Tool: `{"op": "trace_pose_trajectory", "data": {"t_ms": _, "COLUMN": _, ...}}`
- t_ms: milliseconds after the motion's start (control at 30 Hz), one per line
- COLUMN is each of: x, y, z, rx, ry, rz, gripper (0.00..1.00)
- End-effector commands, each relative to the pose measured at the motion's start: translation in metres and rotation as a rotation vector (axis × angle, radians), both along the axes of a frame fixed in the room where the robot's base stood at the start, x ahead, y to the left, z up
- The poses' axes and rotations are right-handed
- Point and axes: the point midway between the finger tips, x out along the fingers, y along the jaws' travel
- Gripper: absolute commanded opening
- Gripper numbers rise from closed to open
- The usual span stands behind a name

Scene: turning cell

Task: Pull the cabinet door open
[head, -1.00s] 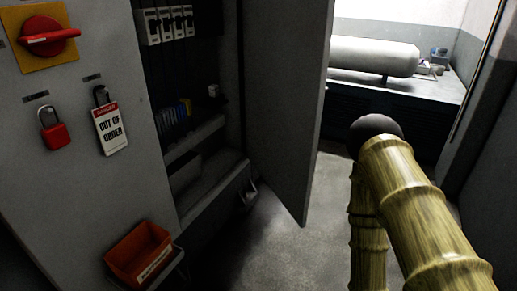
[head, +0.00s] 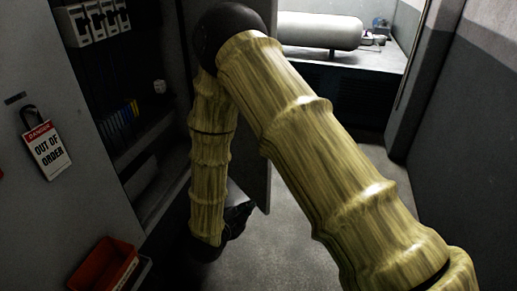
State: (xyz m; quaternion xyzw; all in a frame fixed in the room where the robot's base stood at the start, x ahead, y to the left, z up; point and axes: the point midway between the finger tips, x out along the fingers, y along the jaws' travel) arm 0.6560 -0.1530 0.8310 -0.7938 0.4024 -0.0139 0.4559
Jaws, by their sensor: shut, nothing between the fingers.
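The grey cabinet door (head: 252,165) stands swung open, its free edge toward the aisle. Much of it is hidden behind my arm. The cabinet interior (head: 125,85) shows to its left, with shelves and a row of white devices. My gripper (head: 238,210) is a dark shape low beside the door's lower part, at the end of my down-hanging forearm. It is shut and empty. Its fingertips are hard to make out, and I cannot tell whether it touches the door.
An orange bin (head: 103,266) sticks out from the cabinet front at lower left. A white cylinder (head: 320,31) lies on a bench behind. Grey floor is clear right of the door; a wall (head: 460,130) bounds the right.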

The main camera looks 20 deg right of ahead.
Motion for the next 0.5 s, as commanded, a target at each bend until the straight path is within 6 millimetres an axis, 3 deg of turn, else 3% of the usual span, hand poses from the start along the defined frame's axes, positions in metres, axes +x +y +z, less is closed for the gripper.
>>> {"op": "trace_pose_trajectory", "data": {"t_ms": 33, "x": 0.006, "y": 0.011, "z": 0.032, "rx": 0.015, "ry": -0.1, "rz": -0.07, "gripper": 0.0}}
{"op": "trace_pose_trajectory", "data": {"t_ms": 200, "x": 0.002, "y": 0.04, "z": 0.115, "rx": 0.053, "ry": -0.41, "rz": -0.311, "gripper": 0.0}}
{"op": "trace_pose_trajectory", "data": {"t_ms": 333, "x": -0.013, "y": 0.062, "z": 0.162, "rx": 0.068, "ry": -0.586, "rz": -0.447, "gripper": 0.0}}
{"op": "trace_pose_trajectory", "data": {"t_ms": 500, "x": -0.03, "y": 0.082, "z": 0.196, "rx": 0.069, "ry": -0.718, "rz": -0.549, "gripper": 0.0}}
